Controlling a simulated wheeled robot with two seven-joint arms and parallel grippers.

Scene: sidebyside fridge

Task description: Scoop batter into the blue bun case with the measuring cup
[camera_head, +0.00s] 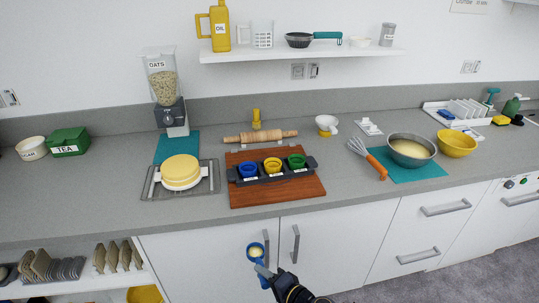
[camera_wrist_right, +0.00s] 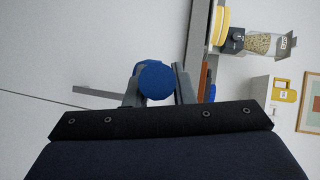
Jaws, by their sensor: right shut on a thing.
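My right gripper (camera_head: 264,271) is shut on the blue measuring cup (camera_head: 256,252), low in front of the counter's cabinet doors. Pale batter shows inside the cup. In the right wrist view the cup's blue underside (camera_wrist_right: 154,82) sits between my two fingers. The blue bun case (camera_head: 248,170) is the left one in a dark tray (camera_head: 262,181), farther back and higher than the cup. A grey mixing bowl (camera_head: 396,162) with pale batter (camera_head: 411,148) stands at the right on a teal mat. My left gripper is not in view.
The yellow (camera_head: 272,165) and green (camera_head: 296,162) cases share the tray on a wooden board (camera_head: 290,197). A rolling pin (camera_head: 261,136) lies behind. A whisk (camera_head: 372,163) rests beside the bowl. A yellow cake (camera_head: 181,172) stands on a rack at left. Counter between board and whisk is clear.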

